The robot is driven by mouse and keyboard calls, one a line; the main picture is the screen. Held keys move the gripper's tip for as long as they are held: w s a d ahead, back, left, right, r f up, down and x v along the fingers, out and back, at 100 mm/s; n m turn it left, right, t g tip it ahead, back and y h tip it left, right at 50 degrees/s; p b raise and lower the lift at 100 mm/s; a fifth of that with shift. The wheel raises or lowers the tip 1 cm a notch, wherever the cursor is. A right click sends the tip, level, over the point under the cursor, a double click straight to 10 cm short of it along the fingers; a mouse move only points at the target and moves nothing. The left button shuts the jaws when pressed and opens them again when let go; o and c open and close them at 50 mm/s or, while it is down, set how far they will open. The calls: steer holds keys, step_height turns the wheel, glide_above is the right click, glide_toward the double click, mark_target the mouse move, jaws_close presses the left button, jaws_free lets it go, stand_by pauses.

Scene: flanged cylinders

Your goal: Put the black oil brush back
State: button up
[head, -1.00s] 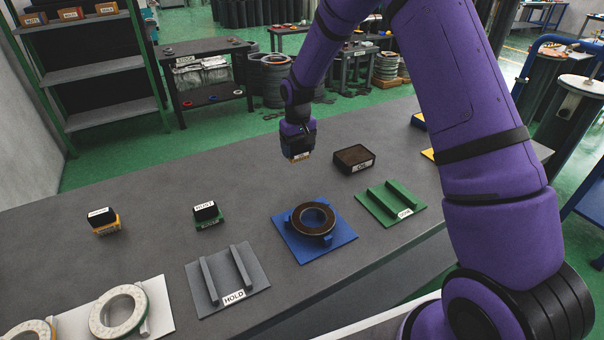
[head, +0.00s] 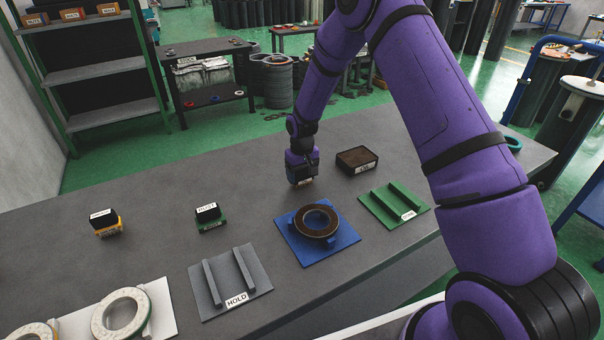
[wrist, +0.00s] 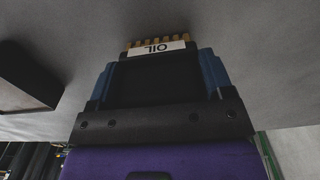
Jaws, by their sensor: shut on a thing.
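My gripper (head: 302,180) is shut on the oil brush, at the far side of the bench beyond the blue fixture. In the wrist view the oil brush (wrist: 158,47) shows a white OIL label and a row of tan bristles between the blue fingers. In the head view the gripper mostly hides the brush, low at the bench top; I cannot tell whether it touches. A dark, brown-topped box (head: 357,160) with a white label stands on the bench just right of the gripper, apart from it.
A blue fixture (head: 335,247) holds a brown-faced ring (head: 316,217) nearer me. A green rack (head: 395,206) is at right, a grey HOLD rack (head: 231,281) at left. A RUST brush (head: 208,213) and a yellow-based brush (head: 104,222) stand further left. The bench (head: 150,190) between is clear.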

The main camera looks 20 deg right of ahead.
steer(key=o, duration=1)
steer(key=shift+f, duration=0.1)
steer(key=shift+c, duration=0.2)
